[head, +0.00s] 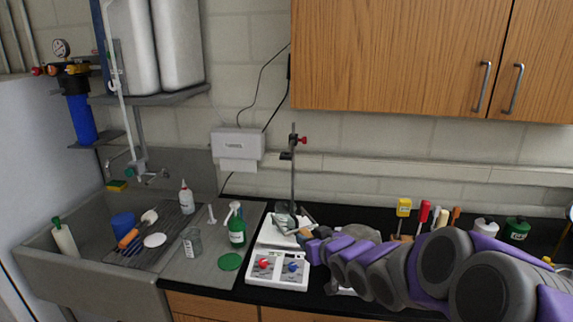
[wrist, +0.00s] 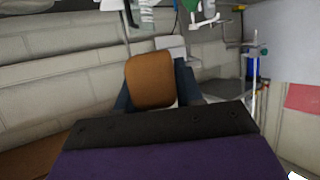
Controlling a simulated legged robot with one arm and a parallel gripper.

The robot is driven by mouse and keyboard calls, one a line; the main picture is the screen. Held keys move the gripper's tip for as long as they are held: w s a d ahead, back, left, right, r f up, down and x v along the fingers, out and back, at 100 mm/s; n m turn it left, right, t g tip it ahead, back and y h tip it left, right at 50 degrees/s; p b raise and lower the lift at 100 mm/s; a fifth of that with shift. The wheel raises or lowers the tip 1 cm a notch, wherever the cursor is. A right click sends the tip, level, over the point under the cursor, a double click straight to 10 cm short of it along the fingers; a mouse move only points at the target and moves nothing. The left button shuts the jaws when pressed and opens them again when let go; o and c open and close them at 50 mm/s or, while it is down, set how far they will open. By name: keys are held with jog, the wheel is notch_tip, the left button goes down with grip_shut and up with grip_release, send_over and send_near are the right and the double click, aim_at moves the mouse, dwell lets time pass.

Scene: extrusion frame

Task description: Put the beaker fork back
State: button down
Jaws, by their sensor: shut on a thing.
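My gripper (head: 306,234) is over the white hotplate (head: 277,270), beside the metal stand (head: 293,180). In the wrist view my gripper (wrist: 158,92) is shut on a brown, rounded handle, which I take to be the beaker fork (wrist: 150,80). The fork's far end is hard to make out. A glass vessel (head: 284,214) is at the stand, just left of my gripper. My arm hides part of the bench behind the gripper.
A sink (head: 60,268) with a drying rack (head: 150,250) is at the left. A green bottle (head: 237,229) and a glass beaker (head: 192,243) stand left of the hotplate. Several upright tool handles (head: 424,212) and a green jar (head: 516,230) are at the back right.

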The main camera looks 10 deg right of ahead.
notch_tip(320, 180, down, 13)
jog(key=w+m+h, duration=0.2)
jog(key=m+h, duration=0.1)
jog(key=h, duration=0.1)
jog(key=shift+w, duration=0.25)
jog(key=shift+d, duration=0.15)
